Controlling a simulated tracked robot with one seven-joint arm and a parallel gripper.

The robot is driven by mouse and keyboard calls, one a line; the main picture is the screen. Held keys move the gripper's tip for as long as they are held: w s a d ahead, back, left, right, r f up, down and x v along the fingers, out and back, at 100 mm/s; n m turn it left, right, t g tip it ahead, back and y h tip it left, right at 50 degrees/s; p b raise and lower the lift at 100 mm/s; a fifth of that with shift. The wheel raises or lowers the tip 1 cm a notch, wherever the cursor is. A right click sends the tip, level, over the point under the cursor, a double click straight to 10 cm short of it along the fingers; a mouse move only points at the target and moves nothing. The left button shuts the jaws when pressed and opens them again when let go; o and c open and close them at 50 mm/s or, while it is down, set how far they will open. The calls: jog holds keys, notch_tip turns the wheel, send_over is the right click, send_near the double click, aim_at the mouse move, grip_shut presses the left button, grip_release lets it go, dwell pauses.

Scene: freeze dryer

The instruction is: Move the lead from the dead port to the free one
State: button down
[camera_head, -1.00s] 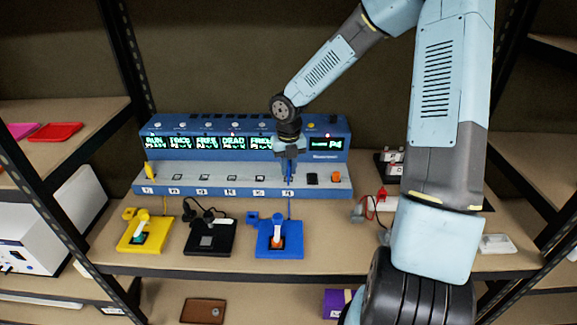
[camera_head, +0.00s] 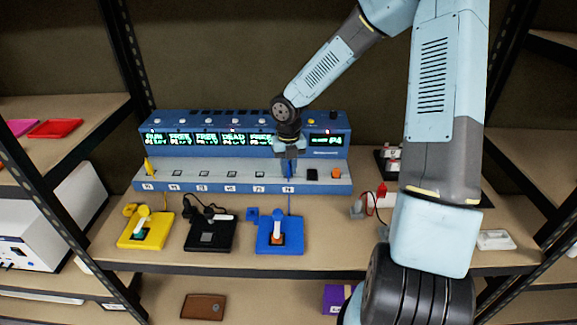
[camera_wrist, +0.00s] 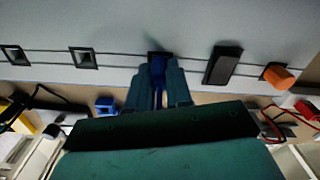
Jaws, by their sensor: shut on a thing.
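My gripper (camera_head: 289,160) is at the rightmost port of the blue and grey console (camera_head: 165,181). In the wrist view my gripper (camera_wrist: 158,88) is shut on the blue plug (camera_wrist: 158,70) of a lead. The plug stands upright at a dark square port; whether it is fully seated cannot be told. A thin blue cord runs down from there to the blue pad (camera_head: 280,246). A yellow plug (camera_head: 149,166) stands at the leftmost port. The ports between (camera_head: 203,174) look empty. The display row (camera_head: 206,138) shows one panel reading DEAD; my arm hides the rightmost panel.
A black switch (camera_wrist: 223,65) and an orange knob (camera_wrist: 279,74) are right of the plug. Yellow (camera_head: 146,231) and black (camera_head: 210,236) pads stand in front of the console. A red-and-grey item (camera_head: 381,192) lies right. Dark shelf posts flank the bench.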

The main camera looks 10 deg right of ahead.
jog(key=c, duration=1)
grip_release()
jog(key=shift+o, duration=0.2)
